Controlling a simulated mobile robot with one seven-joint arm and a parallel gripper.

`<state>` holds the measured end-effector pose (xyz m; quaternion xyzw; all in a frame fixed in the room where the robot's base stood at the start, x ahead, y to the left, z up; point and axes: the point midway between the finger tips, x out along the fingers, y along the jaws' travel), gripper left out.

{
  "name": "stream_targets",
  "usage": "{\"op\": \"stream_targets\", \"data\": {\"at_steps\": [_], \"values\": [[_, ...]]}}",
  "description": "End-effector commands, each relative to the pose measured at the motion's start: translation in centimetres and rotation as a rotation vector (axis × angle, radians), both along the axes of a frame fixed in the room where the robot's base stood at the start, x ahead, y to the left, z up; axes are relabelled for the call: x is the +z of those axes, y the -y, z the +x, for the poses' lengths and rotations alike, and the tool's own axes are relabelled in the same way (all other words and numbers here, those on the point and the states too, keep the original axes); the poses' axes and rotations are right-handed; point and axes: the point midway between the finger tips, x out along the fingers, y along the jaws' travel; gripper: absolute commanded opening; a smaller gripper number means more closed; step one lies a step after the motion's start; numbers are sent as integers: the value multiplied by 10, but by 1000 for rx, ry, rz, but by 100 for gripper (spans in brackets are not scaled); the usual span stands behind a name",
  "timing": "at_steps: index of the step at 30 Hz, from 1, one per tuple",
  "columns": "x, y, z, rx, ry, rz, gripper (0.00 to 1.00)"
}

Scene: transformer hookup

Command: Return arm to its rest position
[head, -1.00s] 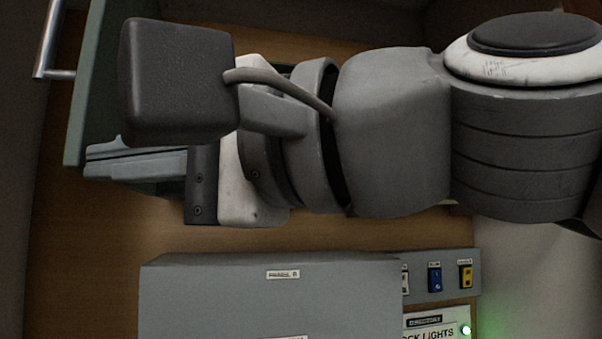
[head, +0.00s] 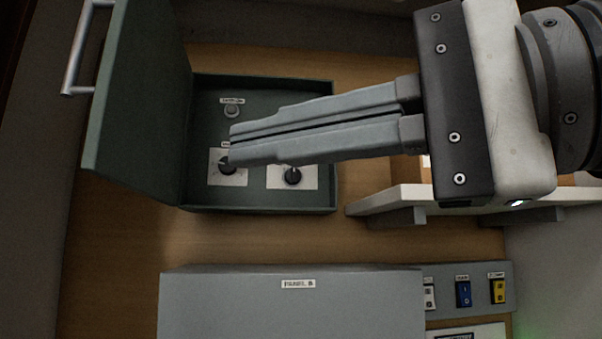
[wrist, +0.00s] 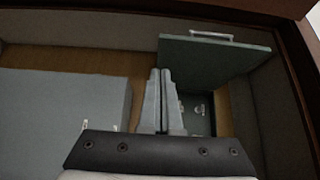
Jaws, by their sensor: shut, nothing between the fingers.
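My gripper (head: 232,146) is shut and empty, its two long grey fingers pointing left in the head view. The fingers pass over the open dark green box (head: 262,207), apart from or touching its parts I cannot tell. Inside the box are two black knobs on white plates, a left knob (head: 228,166) partly behind the fingertips and a right knob (head: 292,176), and a small round button (head: 232,111) above. In the wrist view my gripper (wrist: 159,72) shows beside the open box (wrist: 197,118).
The box's green door (head: 140,100) stands open at the left, with a metal handle (head: 80,50). A grey panel box (head: 290,305) is at the bottom. Blue (head: 463,293) and yellow (head: 499,291) switches sit to its right. A white ledge (head: 385,203) lies below my wrist.

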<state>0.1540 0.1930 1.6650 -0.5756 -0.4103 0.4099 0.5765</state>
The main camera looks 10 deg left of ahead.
Motion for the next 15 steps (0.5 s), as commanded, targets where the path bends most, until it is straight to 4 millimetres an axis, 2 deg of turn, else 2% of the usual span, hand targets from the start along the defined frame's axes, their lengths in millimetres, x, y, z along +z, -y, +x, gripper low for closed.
{"op": "stream_targets", "data": {"at_steps": [5,8,11,14,15], "values": [[0,7,-3,-1,1,-1,0],[-11,5,4,-24,12,-34,0],[-43,4,24,-91,46,-133,0],[-100,9,57,-189,100,-318,0],[-127,15,70,-226,122,-408,0]]}}
